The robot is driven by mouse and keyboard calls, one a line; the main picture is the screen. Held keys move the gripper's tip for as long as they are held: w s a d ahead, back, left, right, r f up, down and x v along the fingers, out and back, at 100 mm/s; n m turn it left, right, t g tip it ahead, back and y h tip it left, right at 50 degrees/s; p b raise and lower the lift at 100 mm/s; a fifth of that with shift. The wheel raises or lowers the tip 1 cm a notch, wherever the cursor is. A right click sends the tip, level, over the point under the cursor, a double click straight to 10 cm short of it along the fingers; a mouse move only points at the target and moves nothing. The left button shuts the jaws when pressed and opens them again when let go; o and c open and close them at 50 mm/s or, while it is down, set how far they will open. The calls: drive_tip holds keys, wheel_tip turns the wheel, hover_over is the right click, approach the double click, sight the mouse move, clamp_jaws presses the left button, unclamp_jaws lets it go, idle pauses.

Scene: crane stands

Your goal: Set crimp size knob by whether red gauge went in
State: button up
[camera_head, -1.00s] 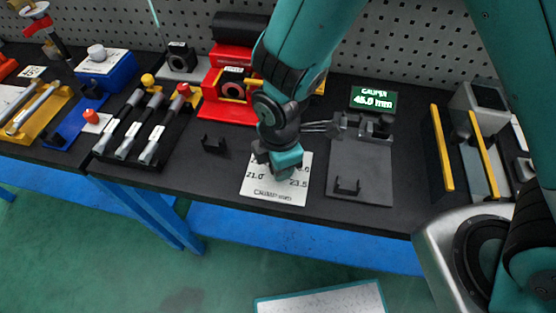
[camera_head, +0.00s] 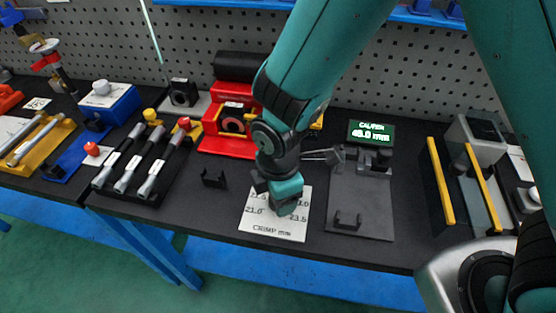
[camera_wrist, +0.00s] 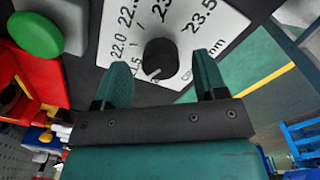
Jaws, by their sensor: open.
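A white plate marked CRIMP mm (camera_head: 262,229) lies on the bench, with numbers around a black knob (camera_wrist: 160,57). In the wrist view, the knob lies between the two fingertips of my open gripper (camera_wrist: 163,70), with a visible gap on either side. A pale mark shows on its near edge; the exact setting is hard to read. In the head view, my gripper (camera_head: 284,203) is over the plate and hides the knob. The red-ended gauge (camera_head: 181,127) lies in the black rack (camera_head: 136,194) at left, beside other gauges.
A red press (camera_head: 225,144) with a round opening stands behind my gripper. Yellow rails (camera_head: 440,178) stand farther right. A small black holder (camera_head: 214,179) is left of the plate.

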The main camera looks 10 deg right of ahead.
wheel_tip(320, 180, up, 16)
drive_tip(key=shift+s+f, duration=0.15)
drive_tip(key=shift+s, duration=0.05)
idle(0.4)
drive_tip(key=s+d+r+m+y, duration=0.4)
drive_tip(key=s+d+m, duration=0.5)
drive_tip(key=m, duration=0.5)
wheel_tip(320, 180, up, 3)
drive_tip(key=shift+s+d+f, duration=0.1)
drive_tip(key=shift+s+d, duration=0.2)
drive_tip(key=shift+s, duration=0.05)
